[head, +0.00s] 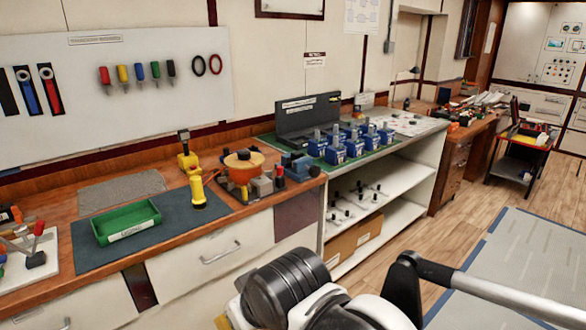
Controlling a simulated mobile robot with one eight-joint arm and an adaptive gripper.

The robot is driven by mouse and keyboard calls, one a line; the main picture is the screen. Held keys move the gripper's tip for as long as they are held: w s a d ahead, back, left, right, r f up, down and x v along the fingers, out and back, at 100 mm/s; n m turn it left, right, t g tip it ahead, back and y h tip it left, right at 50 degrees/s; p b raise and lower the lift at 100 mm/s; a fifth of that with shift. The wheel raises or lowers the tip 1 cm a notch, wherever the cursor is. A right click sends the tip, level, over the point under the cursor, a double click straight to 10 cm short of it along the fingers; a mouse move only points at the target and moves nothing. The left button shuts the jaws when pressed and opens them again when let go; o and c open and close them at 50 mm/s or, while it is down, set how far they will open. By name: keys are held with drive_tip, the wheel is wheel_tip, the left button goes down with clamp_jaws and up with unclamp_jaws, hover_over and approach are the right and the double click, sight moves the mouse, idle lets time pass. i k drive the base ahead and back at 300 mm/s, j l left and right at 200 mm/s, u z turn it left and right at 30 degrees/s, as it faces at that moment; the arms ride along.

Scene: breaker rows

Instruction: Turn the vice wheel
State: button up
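An orange round disc (243,160) with a dark knob on top sits on the wooden bench, just right of the yellow torch-like tool. It may be the vice wheel, but it is too small to be sure. Grey metal blocks (262,185) stand right in front of it. A small blue-grey device (298,165), possibly a vice, stands to its right, with a red-topped piece (280,176) beside it. Parts of my arm fill the bottom centre and right of the head view. My gripper's fingertips cannot be made out, and no part of my arm touches these objects.
A yellow tool (197,187) stands on a dark mat (90,250) with a green tray (126,222). Several blue units (336,152) stand on the white shelf unit's top. Drawers face the floor. Wooden floor (480,206) is open to the right.

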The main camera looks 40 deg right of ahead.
sight(314, 170)
drive_tip(key=z, duration=1.25)
